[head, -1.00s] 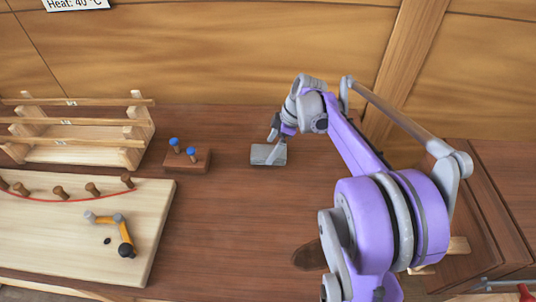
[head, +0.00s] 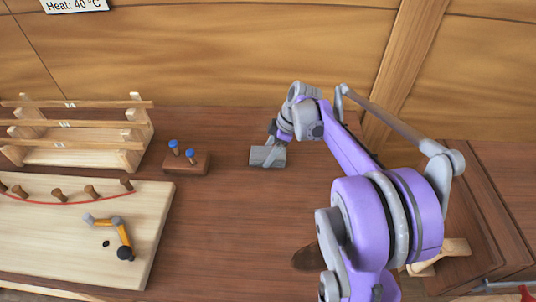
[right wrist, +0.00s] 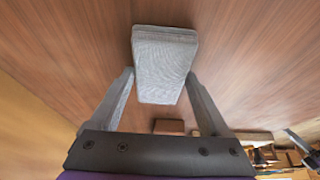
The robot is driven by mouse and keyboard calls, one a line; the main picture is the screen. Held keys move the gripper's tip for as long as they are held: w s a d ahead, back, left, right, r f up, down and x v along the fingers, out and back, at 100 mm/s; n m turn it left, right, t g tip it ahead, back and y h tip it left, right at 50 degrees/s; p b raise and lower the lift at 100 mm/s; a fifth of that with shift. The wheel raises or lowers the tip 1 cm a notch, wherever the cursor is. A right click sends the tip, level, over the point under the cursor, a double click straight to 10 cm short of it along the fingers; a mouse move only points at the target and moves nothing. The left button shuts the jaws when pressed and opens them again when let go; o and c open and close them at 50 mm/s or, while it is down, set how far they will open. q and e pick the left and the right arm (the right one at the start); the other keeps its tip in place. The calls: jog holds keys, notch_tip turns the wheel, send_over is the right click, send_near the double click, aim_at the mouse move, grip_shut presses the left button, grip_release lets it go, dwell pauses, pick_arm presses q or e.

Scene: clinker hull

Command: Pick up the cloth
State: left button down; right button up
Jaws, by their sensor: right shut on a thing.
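The cloth (head: 258,158) is a small grey folded pad at the back middle of the brown bench. My right gripper (head: 271,154) reaches down to it from the right. In the right wrist view the cloth (right wrist: 165,62) shows its woven texture, and its near end lies between the fingertips of my right gripper (right wrist: 160,78). The gripper is shut on the cloth. I cannot tell whether the cloth is clear of the bench. My left gripper is not in view.
A brown block with two blue-topped pegs (head: 188,163) stands left of the cloth. Further left are a wooden rack (head: 75,152) and a pale board (head: 60,240) with several pegs and an orange-armed tool (head: 124,235). The bench in front of the cloth is clear.

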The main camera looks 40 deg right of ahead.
notch_tip(320, 180, up, 10)
jog(key=shift+r+p, duration=0.1)
jog(key=shift+p, duration=0.45)
jog(key=o, duration=0.8)
jog(key=c, duration=0.6)
jog(key=shift+c, duration=0.2)
